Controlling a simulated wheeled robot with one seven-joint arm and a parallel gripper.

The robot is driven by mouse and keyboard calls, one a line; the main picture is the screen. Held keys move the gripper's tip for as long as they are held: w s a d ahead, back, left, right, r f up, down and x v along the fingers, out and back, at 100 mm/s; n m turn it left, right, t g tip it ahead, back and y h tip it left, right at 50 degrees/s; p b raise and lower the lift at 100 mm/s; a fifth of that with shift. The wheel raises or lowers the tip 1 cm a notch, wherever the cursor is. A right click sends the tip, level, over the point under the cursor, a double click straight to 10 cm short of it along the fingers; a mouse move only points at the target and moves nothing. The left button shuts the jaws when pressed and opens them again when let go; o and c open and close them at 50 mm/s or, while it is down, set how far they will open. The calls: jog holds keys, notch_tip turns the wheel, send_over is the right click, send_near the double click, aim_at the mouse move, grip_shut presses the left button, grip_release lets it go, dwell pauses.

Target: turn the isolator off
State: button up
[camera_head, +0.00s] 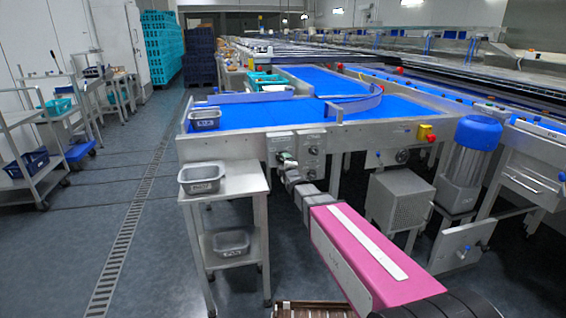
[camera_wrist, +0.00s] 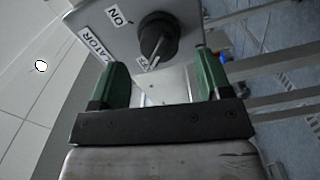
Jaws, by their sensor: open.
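The isolator is a grey box (camera_wrist: 95,30) with a black rotary knob (camera_wrist: 158,30) in the wrist view. An "ON" label (camera_wrist: 119,15) is on its face, and a second small label (camera_wrist: 148,63) by the knob is hard to read. A light stripe on the knob's grip runs toward that second label. My gripper (camera_wrist: 161,60) is open, its two green fingers on either side of the knob's line, seemingly short of it with nothing between them. In the head view my gripper (camera_head: 286,160) is at the grey control boxes on the conveyor frame, hiding part of the isolator.
A second grey control box (camera_head: 312,142) with several knobs is just right of my gripper. A red-and-yellow emergency stop (camera_head: 425,132) is further right. A steel stand (camera_head: 225,187) with grey tubs is close on the left. The blue conveyor (camera_head: 290,113) lies behind. The left aisle is open.

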jog(key=v, duration=0.6)
jog(key=shift+r, duration=0.1)
